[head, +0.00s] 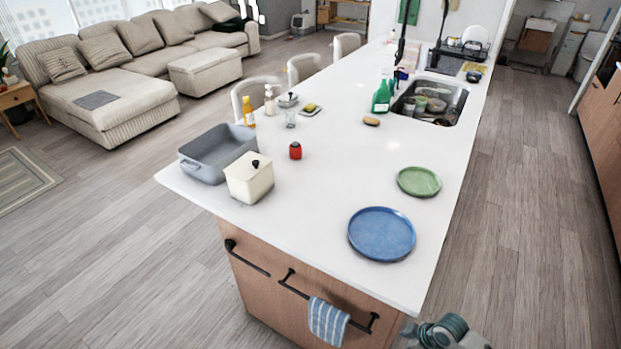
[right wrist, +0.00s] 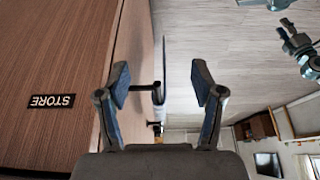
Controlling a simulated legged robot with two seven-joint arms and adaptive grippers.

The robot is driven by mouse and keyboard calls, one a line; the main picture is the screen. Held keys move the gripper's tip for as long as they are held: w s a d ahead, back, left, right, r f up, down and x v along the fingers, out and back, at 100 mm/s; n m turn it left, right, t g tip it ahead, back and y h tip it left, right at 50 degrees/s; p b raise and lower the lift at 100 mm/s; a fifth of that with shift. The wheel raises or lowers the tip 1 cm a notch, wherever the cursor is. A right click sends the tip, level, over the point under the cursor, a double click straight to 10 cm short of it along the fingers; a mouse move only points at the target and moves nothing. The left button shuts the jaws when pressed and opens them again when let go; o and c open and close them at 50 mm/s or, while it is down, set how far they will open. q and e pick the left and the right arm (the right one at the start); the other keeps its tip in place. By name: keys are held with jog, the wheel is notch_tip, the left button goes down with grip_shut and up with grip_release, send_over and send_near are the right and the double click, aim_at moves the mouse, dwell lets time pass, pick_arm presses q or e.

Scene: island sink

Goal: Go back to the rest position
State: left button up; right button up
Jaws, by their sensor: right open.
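My right gripper (right wrist: 160,78) is open in the right wrist view, with its two blue-padded fingers spread wide. Nothing is held between them. Beyond the fingers is a dark handle bar seen end-on, apart from the pads as far as I can tell. A wooden panel with a STORE label (right wrist: 51,101) is on the left of that view. In the head view a part of my right arm shows at the bottom right edge, beside the island's front corner. My left gripper does not show in the head view.
A striped towel (head: 328,321) hangs in front. Floor (head: 520,230) right of the island is clear.

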jog(key=s+d+f+m+t+h, duration=0.1)
jog(key=s+f+m, duration=0.2)
jog(key=f, duration=0.9)
jog(key=s+f+m+t+h, duration=0.15)
jog(key=f+m, duration=0.25)
jog(key=f, duration=0.8)
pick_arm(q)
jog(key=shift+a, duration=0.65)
pick_arm(e)
jog(key=s+a+f+g, duration=0.1)
jog(key=s+f, duration=0.3)
jog(key=s, duration=0.4)
jog(key=s+a+f+m+g, duration=0.1)
jog(key=s+a+f, duration=0.2)
jog(key=s+f, duration=0.2)
jog(key=s+a+f+m+g+h, duration=0.1)
jog(key=s+f, duration=0.4)
jog(key=s, duration=0.7)
jog(key=shift+a+f, duration=0.15)
jog(key=shift+a, duration=0.25)
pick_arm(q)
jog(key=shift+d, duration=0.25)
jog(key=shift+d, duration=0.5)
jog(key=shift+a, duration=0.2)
